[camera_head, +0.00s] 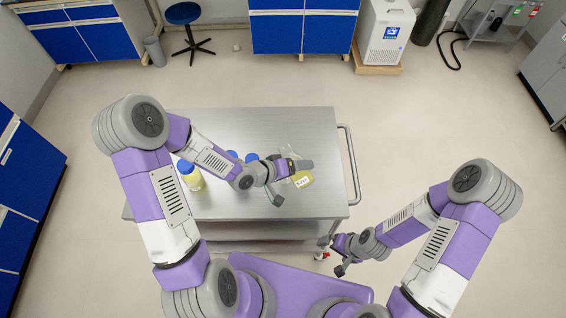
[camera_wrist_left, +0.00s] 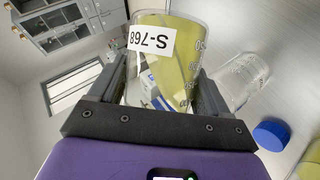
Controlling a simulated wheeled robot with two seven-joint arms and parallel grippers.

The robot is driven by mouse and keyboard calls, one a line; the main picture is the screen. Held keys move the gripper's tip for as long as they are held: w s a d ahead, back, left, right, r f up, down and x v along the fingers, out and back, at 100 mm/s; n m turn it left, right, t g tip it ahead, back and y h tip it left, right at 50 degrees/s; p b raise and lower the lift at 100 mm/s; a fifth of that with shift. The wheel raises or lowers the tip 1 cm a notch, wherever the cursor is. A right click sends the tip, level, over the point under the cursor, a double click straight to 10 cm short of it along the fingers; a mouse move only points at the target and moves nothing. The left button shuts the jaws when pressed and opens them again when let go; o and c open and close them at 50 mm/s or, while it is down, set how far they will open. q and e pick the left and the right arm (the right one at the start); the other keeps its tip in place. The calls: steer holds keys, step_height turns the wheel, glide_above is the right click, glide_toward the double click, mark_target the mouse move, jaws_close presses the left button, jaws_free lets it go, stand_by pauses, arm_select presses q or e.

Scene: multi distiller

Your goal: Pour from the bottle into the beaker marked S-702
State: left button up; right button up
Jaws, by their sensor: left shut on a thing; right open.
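My left gripper (camera_head: 288,180) is shut on a clear beaker of yellow liquid (camera_head: 302,179) over the right part of the cart. In the left wrist view this beaker (camera_wrist_left: 165,75) sits between the fingers, tilted in the picture. Its upside-down label appears to read S-768. A second clear glass vessel (camera_wrist_left: 243,80) is beside it and looks empty. A bottle with yellow liquid and a blue cap (camera_head: 192,177) stands on the cart's left part. I cannot read S-702 anywhere. My right gripper (camera_head: 343,256) is open and empty off the cart's front right corner.
The steel cart (camera_head: 270,125) has a clear back half and a handle (camera_head: 352,165) on its right. More blue caps (camera_head: 251,157) show behind my left arm, their bottles mostly hidden. A blue cap (camera_wrist_left: 271,135) lies or stands near the held beaker in the wrist view.

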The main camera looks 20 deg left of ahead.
arm_select(q)
steer(key=shift+d, duration=0.15)
stand_by(0.3)
steer(key=shift+p, duration=0.35)
steer(key=shift+f+p, duration=0.1)
steer(key=shift+p, duration=0.2)
steer(key=shift+d+f+n, duration=0.1)
steer(key=shift+n, duration=0.2)
steer(key=shift+a+h, duration=0.2)
steer(key=shift+h, duration=0.1)
steer(key=shift+d+f+g, duration=0.15)
steer(key=shift+d+g, duration=0.05)
steer(key=shift+g, duration=0.1)
